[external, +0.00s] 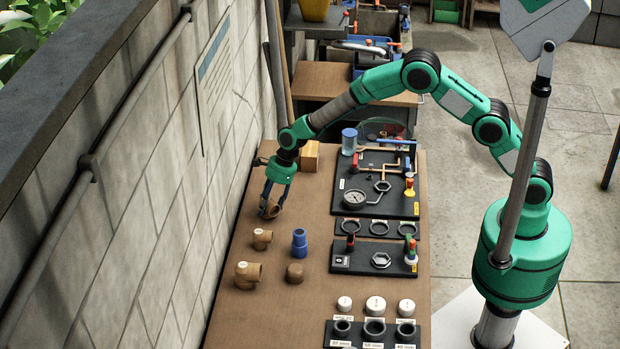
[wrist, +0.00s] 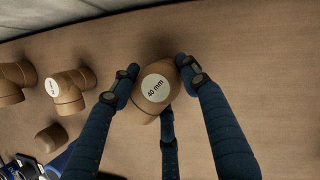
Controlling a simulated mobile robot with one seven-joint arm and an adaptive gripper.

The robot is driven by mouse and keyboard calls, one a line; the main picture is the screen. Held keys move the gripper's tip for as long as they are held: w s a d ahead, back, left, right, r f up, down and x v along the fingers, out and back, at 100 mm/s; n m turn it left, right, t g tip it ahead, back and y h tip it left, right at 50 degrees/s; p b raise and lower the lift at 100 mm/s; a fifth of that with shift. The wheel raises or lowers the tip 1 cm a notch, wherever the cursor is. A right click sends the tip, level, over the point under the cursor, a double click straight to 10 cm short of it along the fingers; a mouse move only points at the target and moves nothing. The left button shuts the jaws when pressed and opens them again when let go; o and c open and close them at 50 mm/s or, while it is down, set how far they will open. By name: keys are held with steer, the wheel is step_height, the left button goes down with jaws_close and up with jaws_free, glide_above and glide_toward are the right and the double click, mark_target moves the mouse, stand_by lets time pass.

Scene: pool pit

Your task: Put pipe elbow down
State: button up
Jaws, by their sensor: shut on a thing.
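A brown pipe elbow (wrist: 155,90) with a round white label reading "40 mm" is between the fingers of my gripper (wrist: 157,82) in the wrist view. The fingers are shut on it, one on each side, with a third finger below. In the external view my gripper (external: 270,207) points down at the left side of the brown table (external: 330,165), close to the wall. The elbow (external: 274,209) is partly hidden by the fingers there. I cannot tell whether it touches the tabletop.
Brown pipe fittings (external: 262,239) (external: 248,274), a brown cap (external: 295,273) and a blue fitting (external: 300,242) stand nearer the front. A wooden block (external: 310,156) is behind my gripper. Black boards with a gauge (external: 355,200) and rings fill the right side. The block wall (external: 200,150) borders the left edge.

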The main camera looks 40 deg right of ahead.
steer(key=o, duration=1.2)
steer(key=shift+f, duration=0.1)
steer(key=shift+o, duration=0.2)
steer(key=w+p+v, duration=0.1)
steer(key=p+v, duration=0.1)
steer(key=v, duration=1)
steer(key=shift+s, duration=0.45)
steer(key=shift+r, duration=0.2)
